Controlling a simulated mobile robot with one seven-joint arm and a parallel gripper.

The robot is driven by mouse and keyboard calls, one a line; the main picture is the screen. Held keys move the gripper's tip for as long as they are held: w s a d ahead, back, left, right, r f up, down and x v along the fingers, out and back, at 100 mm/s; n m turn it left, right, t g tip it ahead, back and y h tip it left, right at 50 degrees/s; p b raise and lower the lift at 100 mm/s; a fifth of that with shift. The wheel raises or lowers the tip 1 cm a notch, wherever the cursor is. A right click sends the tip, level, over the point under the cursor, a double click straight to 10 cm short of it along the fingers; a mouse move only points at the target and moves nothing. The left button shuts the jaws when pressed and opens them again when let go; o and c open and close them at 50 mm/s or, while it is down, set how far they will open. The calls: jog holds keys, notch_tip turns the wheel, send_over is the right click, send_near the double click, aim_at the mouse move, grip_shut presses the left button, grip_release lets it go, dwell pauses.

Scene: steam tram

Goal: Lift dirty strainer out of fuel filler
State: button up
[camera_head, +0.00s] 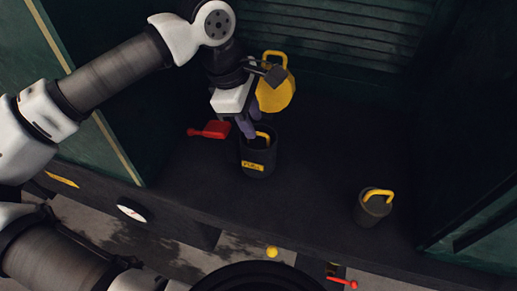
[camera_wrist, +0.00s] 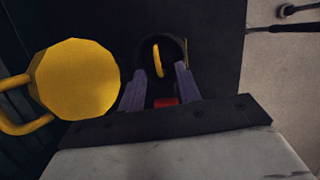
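The fuel filler (camera_head: 259,160) is a dark upright cylinder with a yellow FUEL label, standing on the dark deck. A yellow handle (camera_head: 263,136) shows in its mouth, and it also shows in the wrist view (camera_wrist: 158,58); the strainer body below it is hidden inside. My gripper (camera_head: 252,128) is just above the filler's rim, pointing down. In the wrist view its two purple fingers (camera_wrist: 160,82) are apart, one on each side of the line to the handle, with nothing between them.
A yellow round lid with a handle (camera_head: 275,92) stands behind the filler, close to my wrist. A red handled thing (camera_head: 211,130) lies left of it. A grey can with a yellow handle (camera_head: 373,206) stands at the right. Deck between is clear; green walls close both sides.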

aim_at(262, 141)
jog(key=shift+w+p+x, duration=0.2)
jog(key=shift+p+x, duration=0.3)
jog(key=shift+x, duration=1.45)
grip_shut()
jog(key=shift+r, duration=0.1)
